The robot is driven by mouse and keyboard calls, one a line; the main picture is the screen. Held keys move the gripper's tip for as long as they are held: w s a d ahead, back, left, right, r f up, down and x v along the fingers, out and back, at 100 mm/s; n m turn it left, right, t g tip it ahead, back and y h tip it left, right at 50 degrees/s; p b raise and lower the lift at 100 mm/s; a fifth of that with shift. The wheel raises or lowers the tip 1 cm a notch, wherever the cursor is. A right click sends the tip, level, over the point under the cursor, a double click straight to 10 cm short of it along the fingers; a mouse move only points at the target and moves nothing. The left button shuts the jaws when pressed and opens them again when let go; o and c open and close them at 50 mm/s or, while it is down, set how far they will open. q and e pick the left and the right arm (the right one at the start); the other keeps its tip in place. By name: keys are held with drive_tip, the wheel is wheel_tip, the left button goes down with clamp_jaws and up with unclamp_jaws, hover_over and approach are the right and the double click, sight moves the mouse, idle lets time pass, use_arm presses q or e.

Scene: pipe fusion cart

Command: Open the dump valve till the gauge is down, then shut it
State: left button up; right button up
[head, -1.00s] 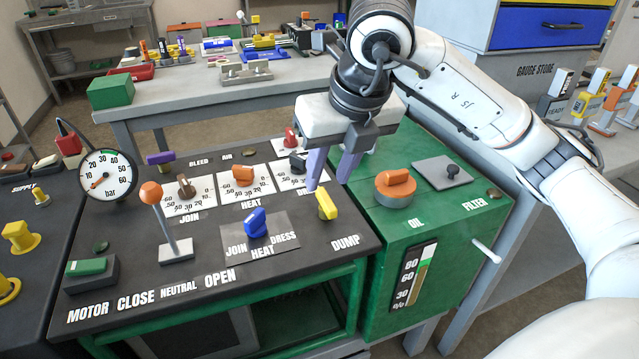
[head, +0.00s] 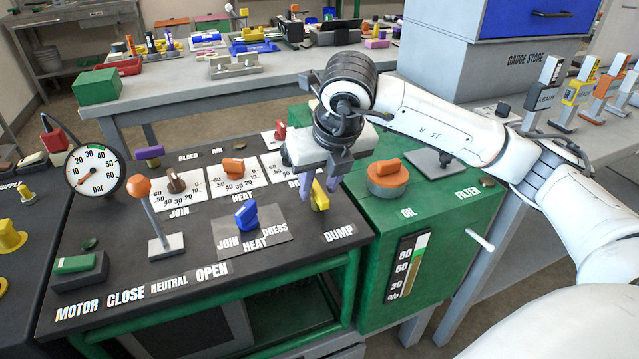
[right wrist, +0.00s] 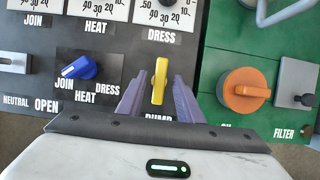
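The yellow dump valve handle (head: 319,196) stands on the black panel above the DUMP label. It also shows in the right wrist view (right wrist: 159,80), upright in the picture. My right gripper (head: 318,186) is open over it, with one purple finger on each side. In the right wrist view a gap shows between the handle and each finger. The round bar gauge (head: 95,170) stands at the panel's left. Its red needle points to the lower left, towards the low end of the scale; the exact reading is too small to tell. My left gripper is not in view.
A blue selector knob (head: 245,216) sits left of the dump handle. The orange oil cap (head: 388,180) is close on the right, on the green tank. The orange-topped lever (head: 139,187) rises beside the gauge. Several dials lie behind.

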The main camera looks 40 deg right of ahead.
clamp_jaws()
drive_tip(key=shift+f+n+b, duration=0.1)
drive_tip(key=shift+n+b, duration=0.2)
drive_tip(key=shift+b, duration=0.05)
drive_tip(key=shift+n+y, duration=0.3)
unclamp_jaws()
drive_tip(key=p+v, duration=0.1)
drive_tip(key=v, duration=0.9)
drive_tip(key=shift+r, duration=0.25)
